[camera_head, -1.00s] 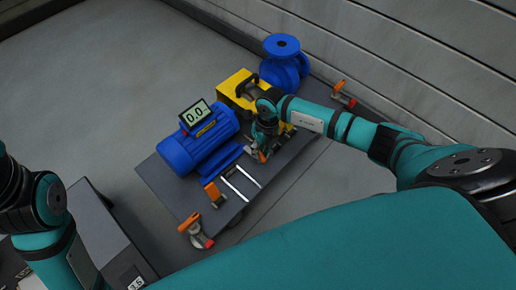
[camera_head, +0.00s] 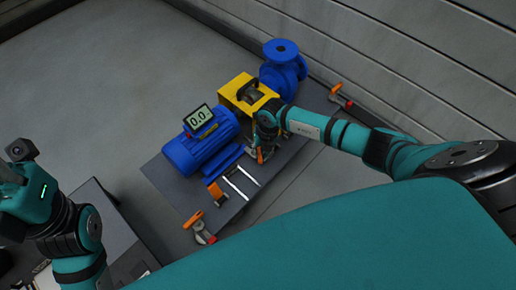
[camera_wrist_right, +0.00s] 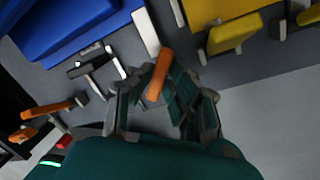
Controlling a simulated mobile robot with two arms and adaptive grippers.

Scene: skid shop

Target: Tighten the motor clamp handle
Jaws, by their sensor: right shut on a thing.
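The blue motor (camera_head: 203,146) sits on the dark skid plate (camera_head: 168,184), with a small display reading 0.0 on top. My right gripper (camera_head: 262,148) is beside the motor, between it and the yellow guard (camera_head: 239,91). In the right wrist view an orange clamp handle (camera_wrist_right: 159,74) stands between the fingers of my right gripper (camera_wrist_right: 165,88), which is shut on it. The handle's tip also shows below the gripper in the head view (camera_head: 260,156). The clamp's base is largely hidden. My left wrist is at the left edge; its fingers are out of view.
Another orange-handled clamp (camera_head: 216,192) stands near the motor's front end. More orange and red clamps are at the plate's near corner (camera_head: 199,228) and far corner (camera_head: 340,96). A blue pump (camera_head: 284,69) stands beyond the guard. The floor at upper left is clear.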

